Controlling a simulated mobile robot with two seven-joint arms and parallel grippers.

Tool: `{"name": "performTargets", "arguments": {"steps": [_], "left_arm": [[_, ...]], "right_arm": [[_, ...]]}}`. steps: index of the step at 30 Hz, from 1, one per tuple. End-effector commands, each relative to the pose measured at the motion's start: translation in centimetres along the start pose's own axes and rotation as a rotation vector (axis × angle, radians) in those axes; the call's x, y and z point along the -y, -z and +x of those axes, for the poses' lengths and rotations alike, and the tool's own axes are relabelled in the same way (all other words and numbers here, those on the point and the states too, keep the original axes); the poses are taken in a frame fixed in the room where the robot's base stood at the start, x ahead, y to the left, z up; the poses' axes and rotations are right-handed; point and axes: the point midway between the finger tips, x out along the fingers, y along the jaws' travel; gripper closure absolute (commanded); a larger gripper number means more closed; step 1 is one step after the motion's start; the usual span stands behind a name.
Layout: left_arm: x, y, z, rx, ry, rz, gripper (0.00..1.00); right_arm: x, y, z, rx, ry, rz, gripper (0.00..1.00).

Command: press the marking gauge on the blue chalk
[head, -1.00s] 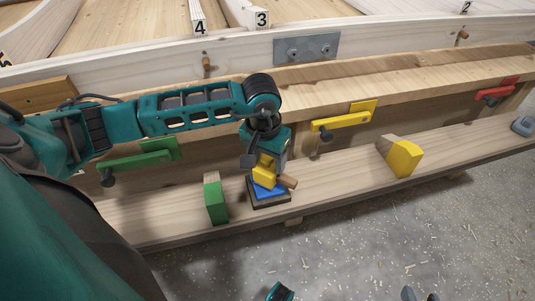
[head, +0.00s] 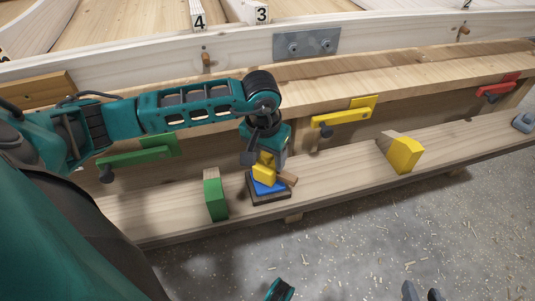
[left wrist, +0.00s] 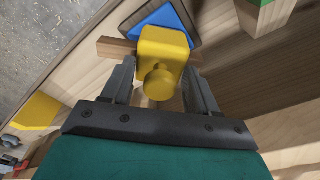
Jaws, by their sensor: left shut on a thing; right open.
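The marking gauge is a yellow block (head: 263,173) with a brown wooden beam (head: 288,179) through it. My left gripper (head: 266,157) is shut on its yellow block. In the left wrist view, the gauge (left wrist: 162,47) sits between the fingers of that gripper (left wrist: 160,75). The blue chalk (head: 270,189) is a flat blue slab in a dark square holder on the lower plank. It also shows in the left wrist view (left wrist: 160,24), partly hidden behind the gauge. The gauge is right over the chalk; I cannot tell whether they touch. My right gripper (head: 421,293) is open and empty at the bottom edge.
A green block (head: 215,197) stands just left of the chalk holder. A yellow block (head: 402,155) stands further right on the lower plank (head: 335,178). Green (head: 135,157), yellow (head: 342,119) and red (head: 497,89) clamp-like levers line the back. Shavings cover the floor.

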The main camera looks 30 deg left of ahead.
Motion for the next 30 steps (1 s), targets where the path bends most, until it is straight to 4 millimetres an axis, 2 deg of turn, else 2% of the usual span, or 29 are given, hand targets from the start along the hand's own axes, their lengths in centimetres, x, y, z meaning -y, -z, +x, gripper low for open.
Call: {"name": "performTargets", "arguments": {"steps": [30], "left_arm": [[0.01, -0.06, 0.71, -0.001, 0.000, 0.000, 0.65]], "right_arm": [[-0.12, -0.61, 0.43, 0.000, -0.002, -0.001, 0.57]]}}
